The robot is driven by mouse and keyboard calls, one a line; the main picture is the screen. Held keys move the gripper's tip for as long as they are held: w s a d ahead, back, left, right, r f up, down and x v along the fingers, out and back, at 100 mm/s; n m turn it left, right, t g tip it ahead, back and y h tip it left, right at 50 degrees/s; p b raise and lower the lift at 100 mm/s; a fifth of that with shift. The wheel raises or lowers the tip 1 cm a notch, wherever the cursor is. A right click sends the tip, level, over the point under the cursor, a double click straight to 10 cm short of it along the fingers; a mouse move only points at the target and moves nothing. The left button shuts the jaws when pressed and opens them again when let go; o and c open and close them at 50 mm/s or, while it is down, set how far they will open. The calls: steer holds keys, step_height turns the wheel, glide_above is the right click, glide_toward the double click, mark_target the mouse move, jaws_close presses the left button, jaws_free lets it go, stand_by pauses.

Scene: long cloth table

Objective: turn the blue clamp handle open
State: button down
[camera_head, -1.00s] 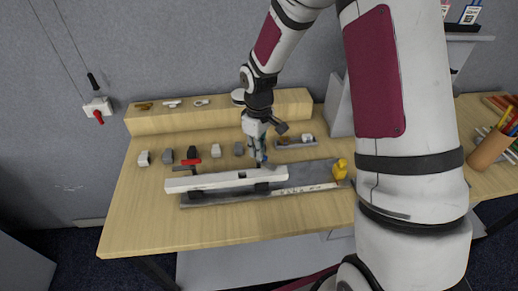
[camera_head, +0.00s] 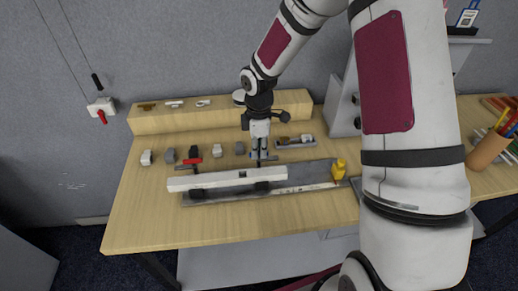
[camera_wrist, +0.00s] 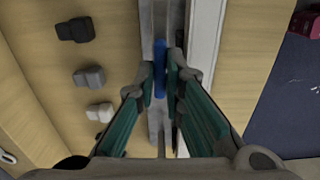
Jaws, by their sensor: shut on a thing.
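The blue clamp handle (camera_wrist: 160,62) stands as a narrow blue bar between my fingertips in the wrist view, lying lengthwise along the grey clamp rail. My gripper (camera_wrist: 162,76) is shut on it, with a finger on each side. In the head view my gripper (camera_head: 263,156) points down just behind the right part of the long white bar (camera_head: 215,181). There the blue handle is hidden or too small to make out.
A red clamp handle (camera_head: 191,161) lies behind the white bar's left part. A yellow piece (camera_head: 339,169) sits at the grey plate's right end (camera_head: 312,175). The table front (camera_head: 250,222) is clear.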

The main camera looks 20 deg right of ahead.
stand_by(0.4)
steer(key=c, duration=1.7)
jaws_free()
step_height(320, 180, up, 12)
